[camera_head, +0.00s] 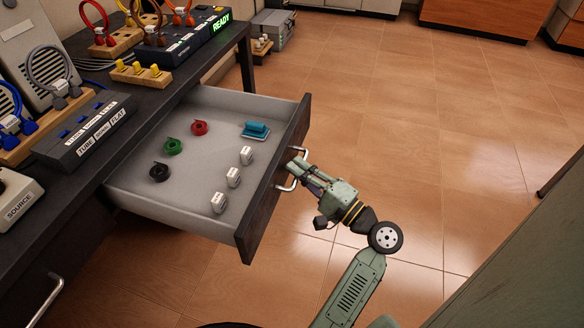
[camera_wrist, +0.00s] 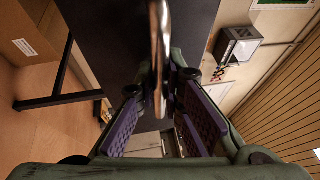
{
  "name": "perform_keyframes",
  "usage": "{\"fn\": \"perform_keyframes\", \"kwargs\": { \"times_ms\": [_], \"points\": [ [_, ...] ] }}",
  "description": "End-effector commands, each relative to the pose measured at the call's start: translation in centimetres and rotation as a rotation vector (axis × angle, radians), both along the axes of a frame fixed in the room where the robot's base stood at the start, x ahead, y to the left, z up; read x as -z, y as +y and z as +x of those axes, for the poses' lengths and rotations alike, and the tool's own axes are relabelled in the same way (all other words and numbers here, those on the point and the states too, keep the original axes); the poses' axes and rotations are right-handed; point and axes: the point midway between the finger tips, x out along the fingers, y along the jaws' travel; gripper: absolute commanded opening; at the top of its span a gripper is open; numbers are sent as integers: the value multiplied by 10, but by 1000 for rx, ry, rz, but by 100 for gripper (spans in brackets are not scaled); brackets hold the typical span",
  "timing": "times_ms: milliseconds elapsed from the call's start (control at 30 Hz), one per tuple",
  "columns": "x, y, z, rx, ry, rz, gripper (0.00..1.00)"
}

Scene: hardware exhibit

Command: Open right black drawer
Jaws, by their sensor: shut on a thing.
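The right black drawer (camera_head: 272,190) is pulled well out from under the black table, and its light grey inside shows. Its metal handle (camera_head: 287,183) is on the dark front panel. My gripper (camera_head: 299,168) is at the handle and shut on it. In the wrist view the handle (camera_wrist: 158,60) runs between the two purple-padded fingers of my gripper (camera_wrist: 160,115). The drawer front (camera_wrist: 110,40) fills the dark area behind. Part of the handle is hidden by the fingers.
The drawer holds black, green and red rolls, a blue item (camera_head: 255,130) and white blocks (camera_head: 233,177). The black table (camera_head: 150,95) bears cables and labelled boxes. Another handle (camera_head: 42,300) shows at lower left. Tiled floor (camera_head: 400,130) is open to the right.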

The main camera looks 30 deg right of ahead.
Motion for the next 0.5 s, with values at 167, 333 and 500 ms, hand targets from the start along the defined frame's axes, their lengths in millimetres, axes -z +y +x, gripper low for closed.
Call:
{"fn": "perform_keyframes", "kwargs": {
  "times_ms": [167,333,500],
  "points": [
    [1,0,0,-3,1,2,0],
    [1,0,0,-2,2,2,11],
    [1,0,0,-1,1,1,18]
  ]
}}
